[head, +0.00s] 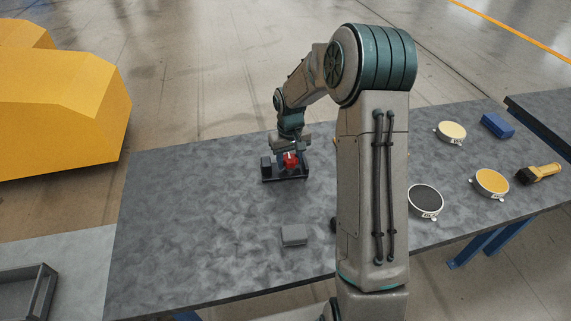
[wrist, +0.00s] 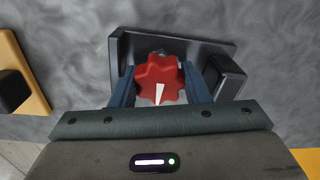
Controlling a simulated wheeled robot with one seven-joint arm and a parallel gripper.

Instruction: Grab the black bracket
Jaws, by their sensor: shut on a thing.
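A black bracket-like base (head: 297,178) sits on the grey table in the head view, with a red knob (head: 291,159) on it. In the wrist view the base (wrist: 212,50) is a dark plate with a raised black block (wrist: 225,75) at its right. The red lobed knob (wrist: 160,80) has a white pointer mark. My gripper (wrist: 160,88) has its blue-grey fingers on both sides of the red knob and is shut on it. The fingers hide part of the base. Whether the base touches the table cannot be told.
A small grey block (head: 294,235) lies on the table (head: 190,210) nearer the front. My arm hides the table's middle. The left is clear.

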